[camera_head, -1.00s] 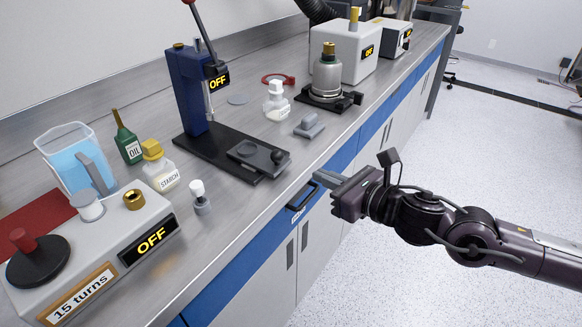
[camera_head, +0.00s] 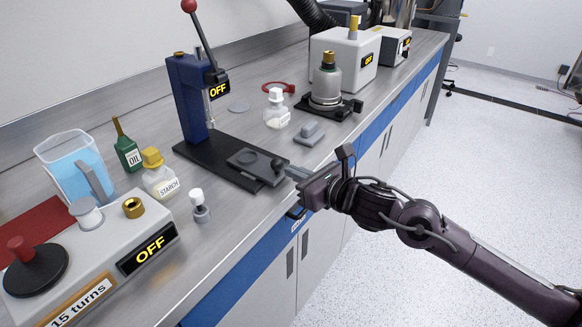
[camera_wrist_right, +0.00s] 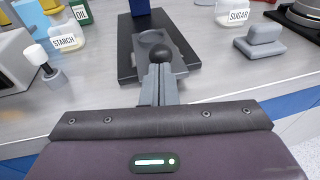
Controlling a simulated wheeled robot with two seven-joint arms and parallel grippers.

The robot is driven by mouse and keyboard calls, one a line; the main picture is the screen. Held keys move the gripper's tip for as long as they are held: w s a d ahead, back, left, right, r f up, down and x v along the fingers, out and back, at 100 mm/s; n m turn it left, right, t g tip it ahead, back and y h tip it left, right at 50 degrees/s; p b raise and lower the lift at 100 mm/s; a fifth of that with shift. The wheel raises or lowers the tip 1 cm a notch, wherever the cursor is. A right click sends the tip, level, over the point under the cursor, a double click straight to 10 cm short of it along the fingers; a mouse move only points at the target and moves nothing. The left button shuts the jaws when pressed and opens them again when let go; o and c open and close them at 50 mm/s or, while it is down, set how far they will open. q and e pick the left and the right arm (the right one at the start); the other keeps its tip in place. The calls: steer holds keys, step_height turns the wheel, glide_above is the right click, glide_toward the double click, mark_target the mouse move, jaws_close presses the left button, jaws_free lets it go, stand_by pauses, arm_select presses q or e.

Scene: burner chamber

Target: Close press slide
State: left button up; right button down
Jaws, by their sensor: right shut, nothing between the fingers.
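The press (camera_head: 190,95) is a blue column with a red-knobbed lever, on a black base (camera_head: 215,158). Its dark grey slide (camera_head: 252,159) sticks out at the front of the base, clear of the column, with a round recess and a dark ball knob (camera_head: 278,166). My right gripper (camera_head: 294,173) is shut and empty at the front side of the knob. In the right wrist view the shut fingertips (camera_wrist_right: 157,70) are right by the knob (camera_wrist_right: 162,53) and partly overlap it; I cannot tell whether they touch. My left gripper is not in view.
A starch bottle (camera_head: 160,180), a small white-topped piece (camera_head: 200,207) and the turns machine (camera_head: 95,250) stand to the left. A grey block (camera_head: 308,133), a sugar bottle (camera_head: 277,110) and the chamber (camera_head: 326,88) stand behind. The floor at right is open.

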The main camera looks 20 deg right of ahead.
mark_target(252, 164)
steer(key=shift+x, duration=0.95)
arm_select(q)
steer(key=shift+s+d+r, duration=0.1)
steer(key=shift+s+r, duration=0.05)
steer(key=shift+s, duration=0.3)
